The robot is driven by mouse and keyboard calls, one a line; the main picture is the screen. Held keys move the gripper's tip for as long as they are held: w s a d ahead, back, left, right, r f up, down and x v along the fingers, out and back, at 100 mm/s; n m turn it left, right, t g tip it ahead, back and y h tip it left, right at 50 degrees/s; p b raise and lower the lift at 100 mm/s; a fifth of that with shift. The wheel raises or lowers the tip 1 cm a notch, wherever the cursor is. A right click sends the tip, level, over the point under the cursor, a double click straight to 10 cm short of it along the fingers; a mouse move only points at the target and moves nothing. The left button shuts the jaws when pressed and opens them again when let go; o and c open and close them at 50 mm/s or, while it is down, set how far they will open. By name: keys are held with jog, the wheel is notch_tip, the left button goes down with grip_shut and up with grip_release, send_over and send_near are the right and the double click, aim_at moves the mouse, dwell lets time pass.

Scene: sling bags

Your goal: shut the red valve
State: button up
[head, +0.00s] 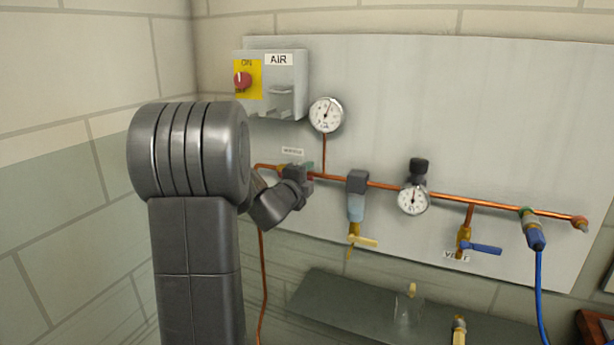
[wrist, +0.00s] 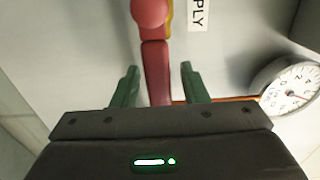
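The red valve's handle shows in the wrist view as a red lever (wrist: 155,60) with a rounded red end (wrist: 150,14) at the top. A strip of yellow shows behind that end. My gripper (wrist: 159,69) has two green fingers, open, one on each side of the lever. A gap shows between the lever and each finger, so they do not grip it. In the head view my gripper (head: 304,178) is at the left part of the copper pipe (head: 384,185), below the upper gauge. It hides most of the red valve there.
The upper gauge (head: 325,115) stands just above my gripper; it also shows in the wrist view (wrist: 291,88). A grey AIR box (head: 284,88) with a red switch is at upper left. A filter (head: 356,205), a lower gauge (head: 413,200) and a blue-handled valve (head: 481,248) are to the right.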

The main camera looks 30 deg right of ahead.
grip_shut()
jog(key=shift+f+b, duration=0.2)
jog(key=shift+b, duration=0.1)
jog(key=w+a+f+m+b, duration=0.4)
jog(key=w+f+m+b, duration=0.1)
jog(key=m+b, duration=1.3)
jog(key=shift+a+f+b, duration=0.2)
jog(key=shift+f+b, duration=0.6)
jog(key=shift+b, duration=0.2)
jog(key=shift+w, duration=0.15)
